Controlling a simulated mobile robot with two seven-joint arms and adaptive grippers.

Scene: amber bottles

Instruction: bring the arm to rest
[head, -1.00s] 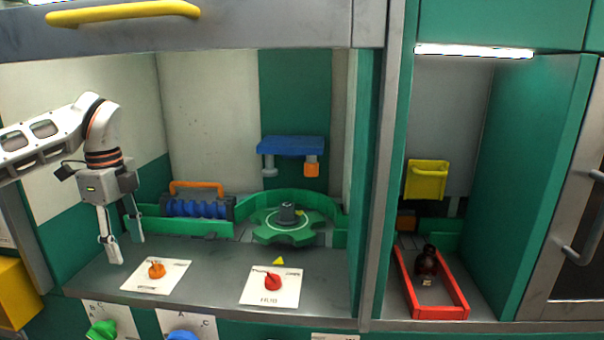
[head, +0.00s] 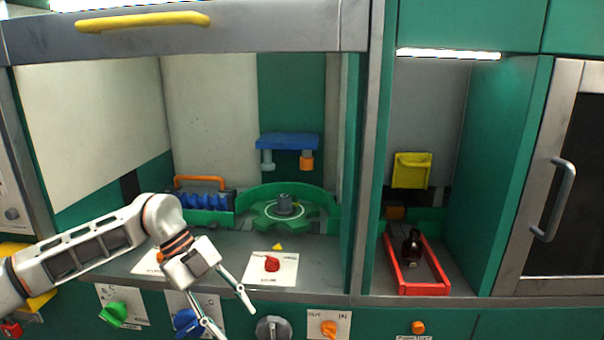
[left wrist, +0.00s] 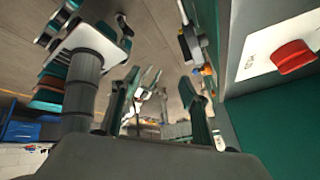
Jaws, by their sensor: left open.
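My left gripper (head: 226,313) is open and empty. In the head view it hangs in front of the bench's front edge, before the lower panel with the knobs, its fingers pointing down and right. In the left wrist view its two spread fingers (left wrist: 160,105) show with nothing between them. My right gripper is not in view. A dark amber bottle (head: 411,247) stands in the red tray (head: 424,290) in the right bay.
A red knob (head: 271,264) sits on the bench right of the gripper. Green (head: 114,314) and blue (head: 186,321) knobs on the front panel are close to the arm. A green round carousel (head: 284,213) and a blue rack (head: 200,199) stand further back.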

